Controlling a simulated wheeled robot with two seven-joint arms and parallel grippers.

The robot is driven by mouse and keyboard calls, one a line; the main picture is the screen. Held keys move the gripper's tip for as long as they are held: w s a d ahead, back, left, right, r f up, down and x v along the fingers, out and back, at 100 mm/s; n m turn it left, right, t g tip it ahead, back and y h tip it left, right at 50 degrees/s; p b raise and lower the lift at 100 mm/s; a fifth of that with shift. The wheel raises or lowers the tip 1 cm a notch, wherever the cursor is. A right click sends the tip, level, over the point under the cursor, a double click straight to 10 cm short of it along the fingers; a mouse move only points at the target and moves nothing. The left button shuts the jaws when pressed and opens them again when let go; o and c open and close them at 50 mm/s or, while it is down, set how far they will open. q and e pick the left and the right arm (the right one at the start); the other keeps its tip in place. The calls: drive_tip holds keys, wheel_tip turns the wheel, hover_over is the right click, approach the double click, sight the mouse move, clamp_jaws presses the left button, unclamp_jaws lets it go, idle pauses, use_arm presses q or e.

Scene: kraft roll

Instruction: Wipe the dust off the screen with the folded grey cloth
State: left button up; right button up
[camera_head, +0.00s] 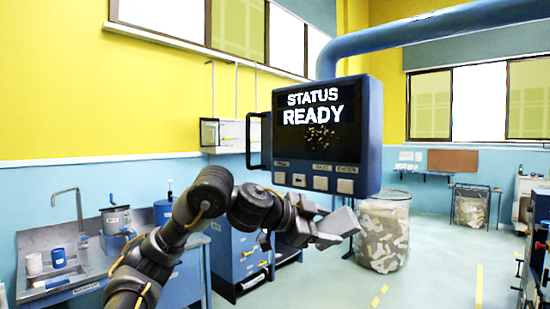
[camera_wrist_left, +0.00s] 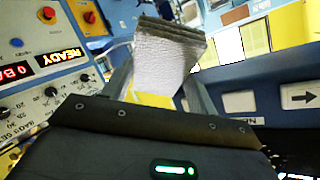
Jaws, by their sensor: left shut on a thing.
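The screen (camera_head: 350,106) is on a blue hanging control panel in the head view and reads "STATUS READY". A patch of tan dust specks (camera_head: 320,137) lies on its dark lower middle. My left gripper (camera_head: 322,233) is below the panel's lower edge, apart from the dust. It is shut on the folded grey cloth (camera_head: 340,222), which sticks out to the right. In the left wrist view the cloth (camera_wrist_left: 165,58) stands up between the fingers, its layered edge at the top. My right gripper is in neither view.
A row of buttons (camera_head: 320,183) runs under the screen, and a black handle (camera_head: 253,140) juts from the panel's left side. A blue overhead arm (camera_head: 420,30) carries the panel. A wire bin (camera_head: 383,235) stands behind, and a sink bench (camera_head: 60,262) is at left. Floor at right is open.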

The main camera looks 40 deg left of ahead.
use_arm(q)
drive_tip(key=s+a+r+t, duration=0.2)
drive_tip(key=a+r+t, duration=0.3)
drive_tip(key=r, duration=0.5)
drive_tip(key=s+a+r+t, duration=0.2)
drive_tip(key=a+r, duration=0.5)
drive_tip(key=r, duration=0.3)
drive_tip(key=shift+m, duration=0.4)
drive_tip(key=w, duration=0.2)
drive_tip(key=w+p, duration=0.1)
drive_tip(key=w, duration=0.1)
drive_tip(key=w+p, duration=0.1)
drive_tip(key=w, duration=0.1)
drive_tip(key=shift+f, duration=0.25)
drive_tip(key=shift+w, duration=0.55)
drive_tip(key=shift+w+p, duration=0.4)
drive_tip(key=shift+w, duration=0.05)
drive_tip(key=shift+d, duration=0.1)
